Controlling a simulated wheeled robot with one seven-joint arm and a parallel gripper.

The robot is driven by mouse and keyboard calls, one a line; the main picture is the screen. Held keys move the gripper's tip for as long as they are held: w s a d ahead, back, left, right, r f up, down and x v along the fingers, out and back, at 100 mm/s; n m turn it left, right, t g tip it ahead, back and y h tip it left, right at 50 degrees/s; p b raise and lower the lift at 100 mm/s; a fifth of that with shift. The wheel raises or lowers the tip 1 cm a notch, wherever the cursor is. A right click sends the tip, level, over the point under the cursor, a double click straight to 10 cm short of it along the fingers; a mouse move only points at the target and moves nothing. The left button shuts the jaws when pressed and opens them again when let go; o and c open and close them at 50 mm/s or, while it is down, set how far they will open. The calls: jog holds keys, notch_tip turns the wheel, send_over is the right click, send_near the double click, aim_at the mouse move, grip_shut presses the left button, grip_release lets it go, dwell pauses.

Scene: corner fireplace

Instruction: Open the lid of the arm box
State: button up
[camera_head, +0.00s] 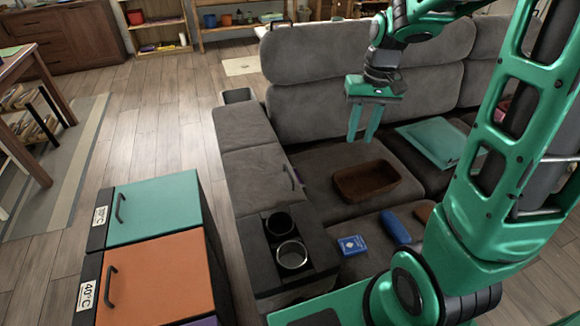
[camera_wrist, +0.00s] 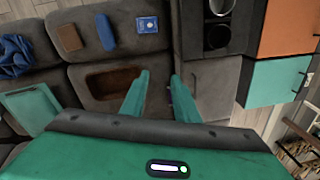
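The arm box is the grey sofa armrest on the left of the couch, and its padded lid (camera_head: 255,174) lies shut. A small dark handle (camera_head: 292,178) is on the lid's side facing the seats. The lid also shows in the wrist view (camera_wrist: 208,88), right of my fingers. My gripper (camera_head: 362,137) is open and empty, with its fingers pointing down above the seat, to the right of and apart from the lid. In the wrist view my gripper (camera_wrist: 160,78) has a clear gap between its fingertips.
A brown tray (camera_head: 365,182) lies on the seat below my gripper. A blue card box (camera_head: 352,245), a blue roll (camera_head: 396,227) and a teal folder (camera_head: 436,142) are nearby. Cup holders (camera_head: 291,255) are set in front of the lid. Teal (camera_head: 155,207) and orange (camera_head: 157,278) boxes stand left.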

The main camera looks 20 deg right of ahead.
jog(key=w+a+f+n+y, duration=0.1)
jog(key=w+a+f+n, duration=0.1)
jog(key=w+a+f, duration=0.6)
jog(key=w+a+f+n, duration=0.1)
jog(key=w+a+f, duration=0.4)
jog(key=w, duration=0.4)
notch_tip(320, 180, down, 11)
jog(key=shift+a+r, duration=0.1)
jog(key=shift+a, duration=0.05)
grip_shut()
